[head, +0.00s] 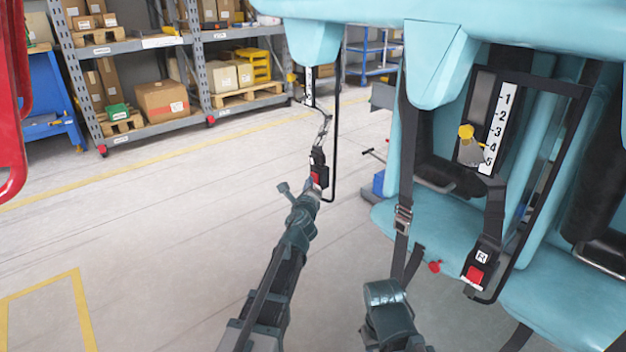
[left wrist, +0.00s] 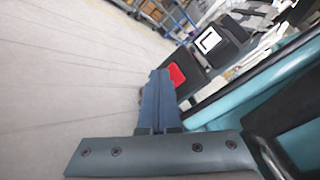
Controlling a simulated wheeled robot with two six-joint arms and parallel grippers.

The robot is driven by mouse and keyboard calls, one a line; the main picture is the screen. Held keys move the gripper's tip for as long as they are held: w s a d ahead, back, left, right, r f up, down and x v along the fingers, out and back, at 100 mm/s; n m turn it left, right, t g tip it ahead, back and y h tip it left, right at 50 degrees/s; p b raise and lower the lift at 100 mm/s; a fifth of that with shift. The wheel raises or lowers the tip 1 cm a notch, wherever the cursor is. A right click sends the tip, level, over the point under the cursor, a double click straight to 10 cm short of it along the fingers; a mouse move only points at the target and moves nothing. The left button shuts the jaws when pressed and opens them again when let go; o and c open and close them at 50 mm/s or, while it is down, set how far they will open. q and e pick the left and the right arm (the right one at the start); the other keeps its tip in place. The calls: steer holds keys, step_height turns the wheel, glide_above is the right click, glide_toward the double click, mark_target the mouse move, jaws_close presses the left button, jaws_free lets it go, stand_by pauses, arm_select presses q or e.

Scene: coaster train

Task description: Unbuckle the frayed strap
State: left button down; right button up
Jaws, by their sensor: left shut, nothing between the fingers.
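A thin, ragged-looking strap (head: 325,125) hangs on the outer left side of the teal coaster seats. It runs down to a black buckle with a red button (head: 316,179). In the left wrist view the red button (left wrist: 177,75) sits on the black buckle, with a white label (left wrist: 208,41) above it. My left gripper (head: 313,192) is shut and empty, its tips at the buckle's lower end. In the left wrist view its closed fingers (left wrist: 160,85) point at the button's edge; I cannot tell whether they touch. A right arm link shows at the bottom, its gripper out of view.
A second buckle with a red button (head: 474,276) hangs on a dark strap by the seat (head: 435,222). A numbered scale (head: 498,128) with a yellow-knobbed lever (head: 467,132) is above it. Shelves with boxes (head: 163,100) stand behind. The floor at left is clear.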

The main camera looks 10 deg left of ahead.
arm_select(q)
steer(key=shift+s+a, duration=0.4)
steer(key=shift+s, duration=0.15)
steer(key=shift+s+a, duration=0.8)
steer(key=shift+s, duration=0.2)
steer(key=shift+s+a, duration=0.75)
steer(key=shift+s, duration=0.25)
steer(key=s+d+f+n+g+p, duration=0.4)
steer(key=s+d+f+n+g, duration=0.1)
steer(key=s+n, duration=0.25)
steer(key=s+d+f+n+g+p, duration=0.3)
steer(key=s+d+f+n+g, duration=0.15)
steer(key=s+n, duration=0.35)
steer(key=s+d+n+g+h+p, duration=0.1)
steer(key=s+d+n+g+p, duration=0.2)
steer(key=s, duration=0.6)
steer(key=s+d+n+g+p, duration=0.15)
steer(key=s+d+g, duration=0.35)
steer(key=s, duration=0.5)
step_height(320, 180, up, 37)
steer(key=p, duration=3.6)
steer(key=shift+w+a+n, duration=0.2)
steer(key=shift+w+n, duration=0.1)
steer(key=shift+n, duration=0.1)
